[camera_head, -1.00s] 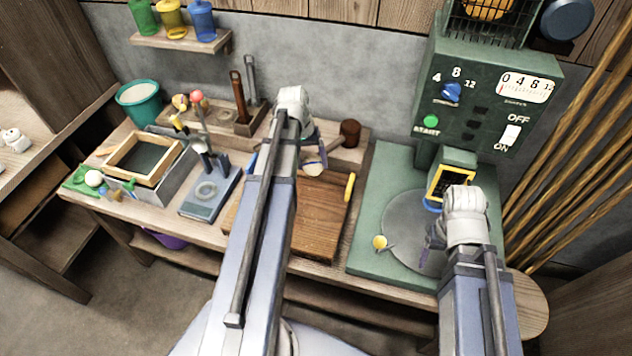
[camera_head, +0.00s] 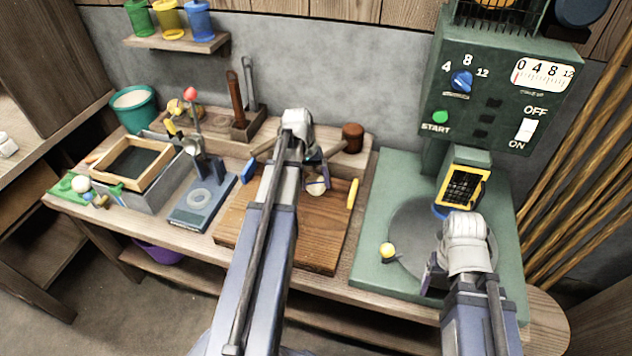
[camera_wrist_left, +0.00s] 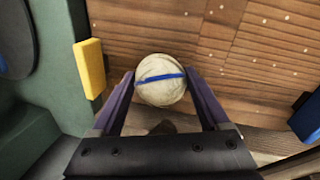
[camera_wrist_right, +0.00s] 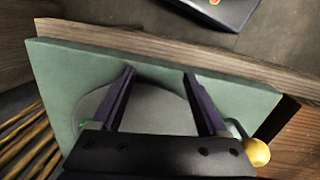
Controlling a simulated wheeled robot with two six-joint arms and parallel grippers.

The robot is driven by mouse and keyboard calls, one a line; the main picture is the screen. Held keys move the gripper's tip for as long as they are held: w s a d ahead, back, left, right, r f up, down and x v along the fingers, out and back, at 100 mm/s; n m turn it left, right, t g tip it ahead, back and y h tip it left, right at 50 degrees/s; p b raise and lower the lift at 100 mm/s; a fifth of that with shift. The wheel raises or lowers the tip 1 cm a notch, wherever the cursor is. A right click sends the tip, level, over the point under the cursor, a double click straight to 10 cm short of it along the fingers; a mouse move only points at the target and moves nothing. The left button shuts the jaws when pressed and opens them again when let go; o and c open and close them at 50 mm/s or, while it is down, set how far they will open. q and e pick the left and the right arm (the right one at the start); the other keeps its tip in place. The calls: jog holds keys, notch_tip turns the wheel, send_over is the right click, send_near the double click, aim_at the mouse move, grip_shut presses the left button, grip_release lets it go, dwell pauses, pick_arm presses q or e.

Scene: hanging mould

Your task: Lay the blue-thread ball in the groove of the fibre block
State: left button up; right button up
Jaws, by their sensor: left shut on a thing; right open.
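The blue-thread ball (camera_head: 317,187), cream with a blue band, sits between the fingers of my left gripper (camera_wrist_left: 160,78). It also shows in the left wrist view (camera_wrist_left: 161,93). My left gripper is shut on it over the brown wooden board (camera_head: 300,235). I cannot tell whether the ball touches the board. I cannot make out for sure which thing is the fibre block, and no groove is clearly visible. My right gripper (camera_wrist_right: 158,75) is open and empty, over the grey disc (camera_wrist_right: 150,108) of the green machine.
A yellow piece (camera_head: 352,193) and a blue piece (camera_head: 249,171) flank the board. A mallet (camera_head: 351,137) lies behind it. The green machine (camera_head: 495,100) stands right, with a yellow-knobbed lever (camera_head: 388,250). A blue-grey stand (camera_head: 203,196) and a framed tray (camera_head: 136,163) are left.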

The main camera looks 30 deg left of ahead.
pick_arm(q)
jog(key=shift+w+a, duration=0.15)
jog(key=shift+w, duration=0.45)
jog(key=shift+w+a, duration=0.15)
jog(key=shift+w, duration=0.4)
jog(key=shift+s+d+f+b, duration=0.1)
jog(key=shift+s+f+b, duration=0.25)
jog(key=shift+f+b, duration=0.4)
pick_arm(e)
jog(key=shift+f, duration=0.75)
pick_arm(q)
jog(key=shift+r, duration=0.15)
pick_arm(e)
jog(key=shift+r, duration=0.1)
pick_arm(q)
jog(key=shift+f, duration=0.35)
pick_arm(e)
jog(key=shift+f, duration=0.35)
pick_arm(q)
jog(key=o, duration=1.3)
jog(key=shift+r, duration=0.15)
pick_arm(e)
jog(key=shift+r, duration=0.15)
